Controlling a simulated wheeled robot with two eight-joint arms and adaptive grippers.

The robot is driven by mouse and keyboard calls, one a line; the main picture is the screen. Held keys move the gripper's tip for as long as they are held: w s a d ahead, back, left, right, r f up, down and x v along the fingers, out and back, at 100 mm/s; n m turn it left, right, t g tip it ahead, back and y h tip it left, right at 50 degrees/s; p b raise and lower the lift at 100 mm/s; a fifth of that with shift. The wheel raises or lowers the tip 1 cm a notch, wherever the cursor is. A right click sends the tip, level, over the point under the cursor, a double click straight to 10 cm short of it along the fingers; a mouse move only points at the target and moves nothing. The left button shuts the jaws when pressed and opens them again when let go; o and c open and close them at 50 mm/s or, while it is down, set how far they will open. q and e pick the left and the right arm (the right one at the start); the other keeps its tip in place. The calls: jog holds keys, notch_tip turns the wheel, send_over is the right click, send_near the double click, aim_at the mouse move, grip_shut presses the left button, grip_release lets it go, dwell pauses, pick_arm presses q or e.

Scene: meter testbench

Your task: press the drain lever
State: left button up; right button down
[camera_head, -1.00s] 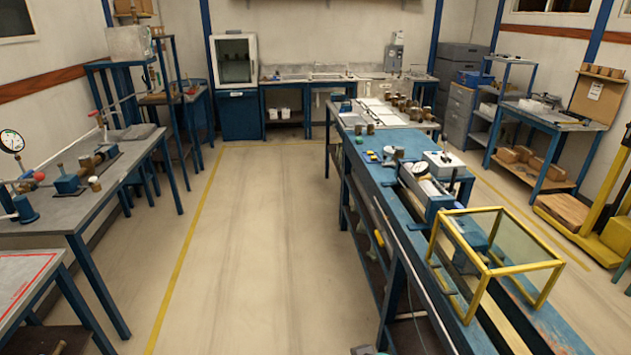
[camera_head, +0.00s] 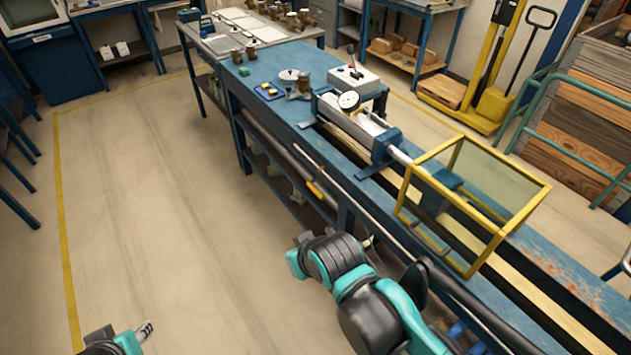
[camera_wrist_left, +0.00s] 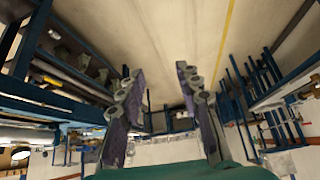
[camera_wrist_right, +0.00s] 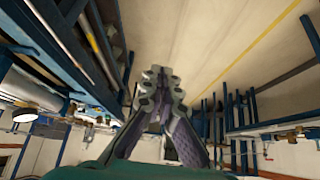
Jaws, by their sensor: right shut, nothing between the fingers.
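A white control box (camera_head: 352,77) with a small upright lever (camera_head: 351,53) stands on the long blue bench; I cannot tell whether this is the drain lever. A white cylinder rig with a dial gauge (camera_head: 349,100) lies on the bench in front of the box. My left gripper (camera_wrist_left: 157,75) is open and empty; its tip also shows at the lower left of the head view. My right gripper (camera_wrist_right: 160,76) is shut and empty. My right arm hangs beside the bench's near side, apart from the box and its lever.
A yellow-framed clear guard (camera_head: 470,205) stands over the near part of the blue bench (camera_head: 265,90). A long grey rod runs along the bench's side. Open floor (camera_head: 170,200) lies left of the bench. A yellow pallet truck (camera_head: 490,100) and green rail stand beyond it.

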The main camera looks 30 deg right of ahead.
pick_arm(q)
jog(key=shift+s, duration=0.2)
jog(key=o, duration=0.8)
jog(key=shift+o, duration=0.2)
jog(key=shift+f+b, duration=0.35)
jog(key=shift+b, duration=0.05)
pick_arm(e)
jog(key=w+d+m+g+h+b, duration=0.15)
jog(key=w+d+m, duration=0.35)
jog(key=w, duration=0.7)
jog(key=w+d+m+g+h, duration=0.2)
jog(key=w+d+m, duration=0.3)
jog(key=w, duration=0.7)
pick_arm(q)
notch_tip(320, 180, down, 3)
jog(key=shift+f+b, duration=0.15)
jog(key=shift+b, duration=0.75)
pick_arm(e)
jog(key=w+d+f+m+g+h, duration=0.1)
jog(key=w+d+f+m, duration=0.1)
jog(key=w+d+f, duration=0.2)
jog(key=w+d+f+m+g+h, duration=0.1)
jog(key=w+d+f, duration=0.3)
jog(key=f, duration=0.5)
jog(key=w+d+f+m+g+h, duration=0.1)
jog(key=w+d+f+m, duration=0.3)
jog(key=f, duration=0.3)
jog(key=shift+w+d+f, duration=0.35)
jog(key=shift+w+d, duration=0.05)
jog(key=shift+w, duration=0.45)
